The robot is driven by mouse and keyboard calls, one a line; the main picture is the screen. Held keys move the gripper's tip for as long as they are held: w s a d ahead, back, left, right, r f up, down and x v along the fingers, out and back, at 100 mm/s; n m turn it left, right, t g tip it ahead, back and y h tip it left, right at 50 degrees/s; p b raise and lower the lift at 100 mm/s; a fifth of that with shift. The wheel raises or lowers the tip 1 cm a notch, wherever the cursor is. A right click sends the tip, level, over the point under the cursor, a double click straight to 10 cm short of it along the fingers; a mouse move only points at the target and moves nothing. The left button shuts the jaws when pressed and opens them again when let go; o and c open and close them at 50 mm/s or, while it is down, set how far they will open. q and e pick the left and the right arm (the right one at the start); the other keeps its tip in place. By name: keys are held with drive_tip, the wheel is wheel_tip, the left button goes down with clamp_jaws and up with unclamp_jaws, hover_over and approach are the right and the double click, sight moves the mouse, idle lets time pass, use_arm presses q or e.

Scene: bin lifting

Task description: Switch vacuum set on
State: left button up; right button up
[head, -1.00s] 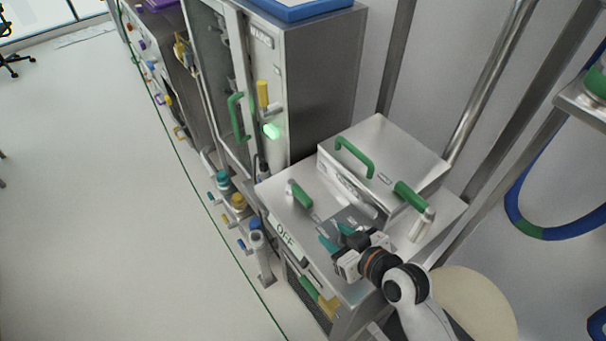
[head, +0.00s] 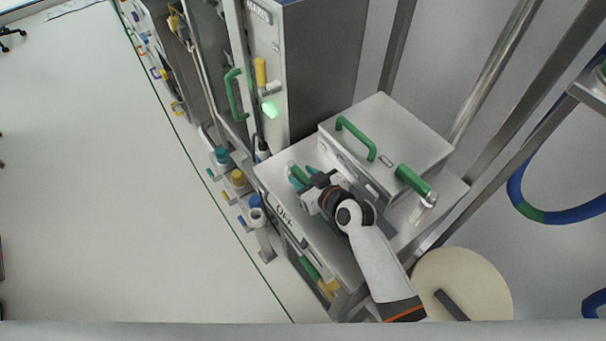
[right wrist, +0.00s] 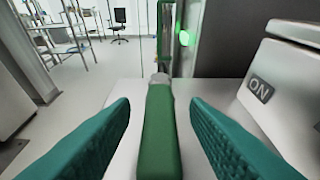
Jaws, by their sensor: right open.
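The vacuum set is a steel box unit (head: 395,135). A green lever handle (head: 297,172) stands out at the left of its top, near an OFF label (head: 283,212). In the right wrist view the green handle (right wrist: 159,135) points toward me along the middle, and an ON label (right wrist: 260,89) is on the raised part at the right. My right gripper (head: 304,178) is open at the handle; its teal fingers (right wrist: 160,105) lie on both sides of it with gaps showing. My left gripper is not in view.
A tall steel cabinet (head: 325,70) with a green handle, yellow lever and glowing green light stands behind. The box lid has a green bar handle (head: 355,138) and another green lever (head: 414,182) on the right. Metal posts rise at the right. The floor at left is clear.

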drive_tip(key=shift+w+a, duration=0.15)
drive_tip(key=shift+f, duration=0.1)
drive_tip(key=shift+w, duration=0.1)
drive_tip(key=shift+c, duration=0.5)
clamp_jaws()
drive_tip(key=n+y+b, duration=0.1)
drive_tip(key=b, duration=0.2)
drive_tip(key=w+d+n+g+y+b, duration=0.1)
drive_tip(key=b, duration=0.2)
drive_tip(key=shift+f+g, duration=0.25)
drive_tip(key=shift+g, duration=0.05)
drive_tip(key=shift+r+n+g+y+b, duration=0.3)
drive_tip(key=shift+n+y+b, duration=0.1)
drive_tip(key=shift+n+b, duration=0.15)
